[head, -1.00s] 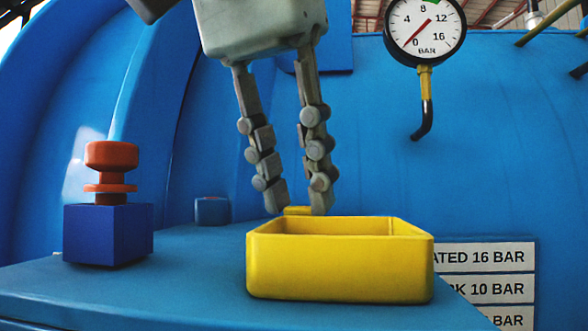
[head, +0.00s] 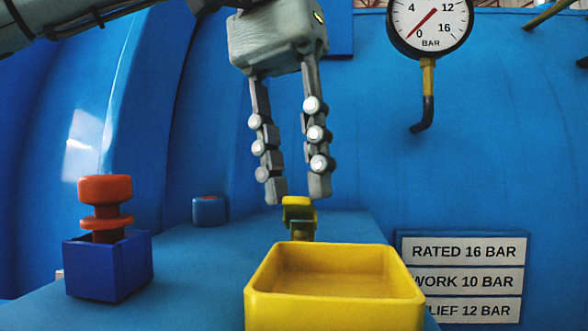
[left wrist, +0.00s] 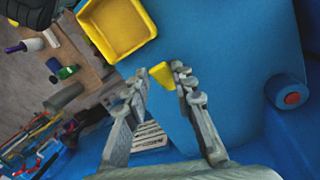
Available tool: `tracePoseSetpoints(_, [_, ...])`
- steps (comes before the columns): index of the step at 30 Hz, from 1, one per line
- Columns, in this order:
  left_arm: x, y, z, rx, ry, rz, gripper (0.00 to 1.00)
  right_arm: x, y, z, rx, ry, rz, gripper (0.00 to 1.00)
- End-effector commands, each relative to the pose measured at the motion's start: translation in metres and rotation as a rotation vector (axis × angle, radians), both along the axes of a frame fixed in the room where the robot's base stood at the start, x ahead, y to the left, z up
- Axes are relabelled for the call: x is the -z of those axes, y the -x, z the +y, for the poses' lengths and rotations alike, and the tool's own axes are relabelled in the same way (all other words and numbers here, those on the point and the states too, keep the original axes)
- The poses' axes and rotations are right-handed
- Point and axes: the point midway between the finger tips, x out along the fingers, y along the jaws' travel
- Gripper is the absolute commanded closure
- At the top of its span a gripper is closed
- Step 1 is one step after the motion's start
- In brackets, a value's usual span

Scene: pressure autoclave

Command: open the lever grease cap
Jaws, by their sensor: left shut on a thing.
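The lever grease cap, a small yellow piece (head: 299,215) on a short stem, stands just behind the yellow tray on the blue surface. My left gripper (head: 297,192) points down, with one finger on each side of the cap's top, and is shut on it. In the left wrist view the yellow cap (left wrist: 162,74) shows between the fingertips (left wrist: 159,77), nearer the right finger. Finger contact is hard to make out in either view.
A yellow open tray (head: 335,312) stands in front of the cap. A blue block with a red knob (head: 106,205) stands at left, and a small blue fitting (head: 210,210) behind. A pressure gauge (head: 430,22) and rating plates (head: 463,280) are at right. Blue surface between is clear.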

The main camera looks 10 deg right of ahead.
Motion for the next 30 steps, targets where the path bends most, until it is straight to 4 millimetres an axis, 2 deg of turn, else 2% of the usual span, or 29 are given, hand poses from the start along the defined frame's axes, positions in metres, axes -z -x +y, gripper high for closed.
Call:
tracePoseSetpoints(10, [-0.0029,-0.0066,-0.0011,-0.003,-0.030,0.102,1.00,-0.0001,-0.0002,-0.0001,0.000,0.000,0.000,0.60])
tracePoseSetpoints(25, [-0.0023,-0.0073,-0.0011,0.000,-0.037,0.119,1.00,-0.0001,-0.0002,0.0000,0.001,0.000,0.001,0.60])
tracePoseSetpoints(26, [-0.0023,-0.0073,-0.0011,0.000,-0.037,0.119,0.74,-0.0001,-0.0002,0.0000,0.001,0.000,0.001,0.60])
tracePoseSetpoints(30, [-0.0024,-0.0072,-0.0012,0.000,-0.036,0.119,0.57,-0.0002,-0.0003,0.0000,0.001,0.000,0.001,0.60])
